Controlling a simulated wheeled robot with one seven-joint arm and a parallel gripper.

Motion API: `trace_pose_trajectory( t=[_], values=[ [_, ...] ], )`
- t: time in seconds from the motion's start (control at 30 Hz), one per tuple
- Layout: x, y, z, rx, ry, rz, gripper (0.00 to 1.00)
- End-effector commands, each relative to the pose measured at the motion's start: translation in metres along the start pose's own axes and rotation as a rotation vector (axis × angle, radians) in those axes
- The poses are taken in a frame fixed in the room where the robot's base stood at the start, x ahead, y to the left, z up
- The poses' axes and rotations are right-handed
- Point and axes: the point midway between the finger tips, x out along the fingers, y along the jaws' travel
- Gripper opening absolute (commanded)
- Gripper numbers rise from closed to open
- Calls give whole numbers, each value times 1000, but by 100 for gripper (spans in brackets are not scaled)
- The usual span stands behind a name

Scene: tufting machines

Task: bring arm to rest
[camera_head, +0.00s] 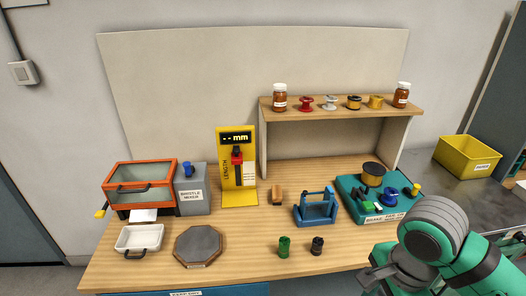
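My arm (440,245), green with dark grey bands, is bent at the lower right of the head view, in front of the table's right end. A grey part of my gripper (376,280) seems to show at the bottom edge, left of the arm. Most of it is hidden or cut off, so I cannot tell if its fingers are open or shut. I see nothing held in the part that shows.
The wooden table (240,270) bears an orange-framed box (140,185), a yellow length gauge (248,145), a grey disc (197,246), a blue frame (316,208), green (284,246) and black (317,245) spools, and a teal tray (352,205) close to my arm. A yellow bin (467,157) stands right.

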Motion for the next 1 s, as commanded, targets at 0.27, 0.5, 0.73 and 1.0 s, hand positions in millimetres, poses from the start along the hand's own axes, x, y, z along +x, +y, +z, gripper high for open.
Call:
trace_pose_trajectory(
  t=[0.27,0.5,0.73,1.0],
  values=[
    [4,-31,26,-84,-62,-104,62],
    [5,-70,63,-191,-138,-241,62],
    [-2,-120,112,-314,-251,-461,62],
    [-32,-182,184,-455,-402,-835,62]
  ],
)
